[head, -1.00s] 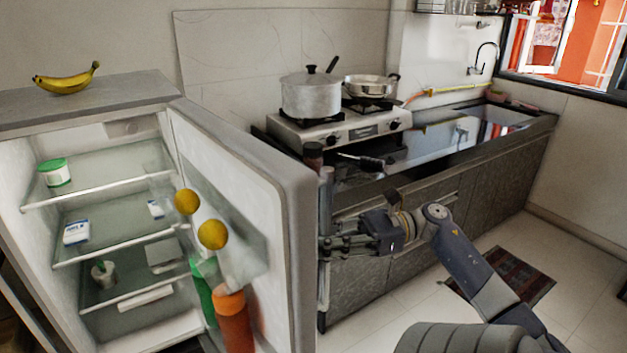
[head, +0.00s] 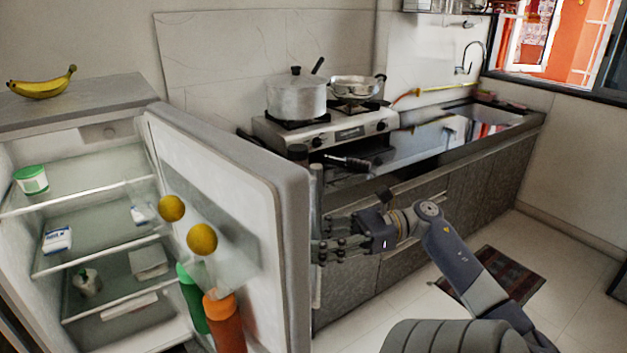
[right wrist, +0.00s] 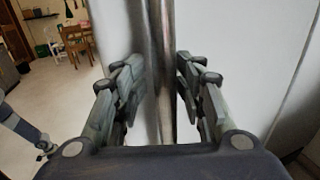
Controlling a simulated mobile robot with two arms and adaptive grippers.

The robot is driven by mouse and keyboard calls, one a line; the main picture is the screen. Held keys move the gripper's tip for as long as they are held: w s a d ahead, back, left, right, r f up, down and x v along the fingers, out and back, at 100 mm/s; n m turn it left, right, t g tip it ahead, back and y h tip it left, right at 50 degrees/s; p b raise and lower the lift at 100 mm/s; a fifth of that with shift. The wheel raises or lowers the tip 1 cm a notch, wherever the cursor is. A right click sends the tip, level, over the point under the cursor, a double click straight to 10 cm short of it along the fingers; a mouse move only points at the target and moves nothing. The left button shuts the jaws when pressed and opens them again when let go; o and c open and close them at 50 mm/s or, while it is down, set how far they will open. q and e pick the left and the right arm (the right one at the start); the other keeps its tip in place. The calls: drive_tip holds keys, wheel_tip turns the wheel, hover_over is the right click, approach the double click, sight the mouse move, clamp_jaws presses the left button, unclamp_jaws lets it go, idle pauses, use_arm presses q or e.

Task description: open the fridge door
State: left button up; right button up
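The fridge (head: 85,98) stands at the left in the head view with its interior and shelves showing. Its door (head: 250,190) stands well open, swung toward the right. A vertical metal handle (head: 316,195) runs along the outer side of the door; it also shows as a bar in the right wrist view (right wrist: 162,70). My right gripper (head: 322,248) is at the handle. In the right wrist view its fingers (right wrist: 160,95) are apart, one on each side of the bar, with gaps visible.
Bananas (head: 42,84) lie on the fridge top. Oranges (head: 202,239) and bottles (head: 224,322) are on the door's inner side. The counter (head: 420,215) with a stove (head: 330,128) stands behind my right arm. Tiled floor with a dark mat (head: 492,274) is at the right.

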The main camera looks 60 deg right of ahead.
drive_tip(key=shift+d+r, duration=0.1)
drive_tip(key=v, duration=1.2)
idle(0.4)
